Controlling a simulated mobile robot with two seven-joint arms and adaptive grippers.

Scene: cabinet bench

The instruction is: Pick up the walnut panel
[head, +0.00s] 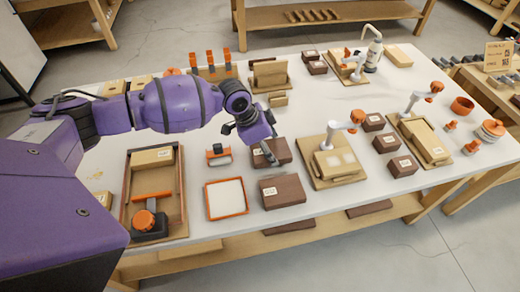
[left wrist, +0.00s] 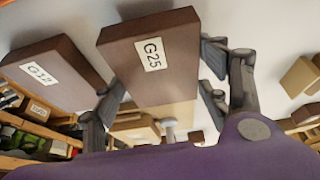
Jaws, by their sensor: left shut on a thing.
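A dark brown walnut panel (head: 282,149) lies under my left gripper (head: 266,146) at the middle of the bench in the head view. In the left wrist view, my left gripper (left wrist: 162,88) has its fingers on both sides of this panel (left wrist: 165,78), which bears a white label reading G25. The gripper is shut on it. The gripper hides part of the panel in the head view, and I cannot tell whether it is clear of the bench top. My right gripper is not in view.
A similar brown panel (head: 283,191) lies just in front, and a labelled one shows beside the held panel in the wrist view (left wrist: 45,75). An orange-framed white tray (head: 226,213) is front left. A wooden board with a lamp-like fixture (head: 313,172) stands to the right.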

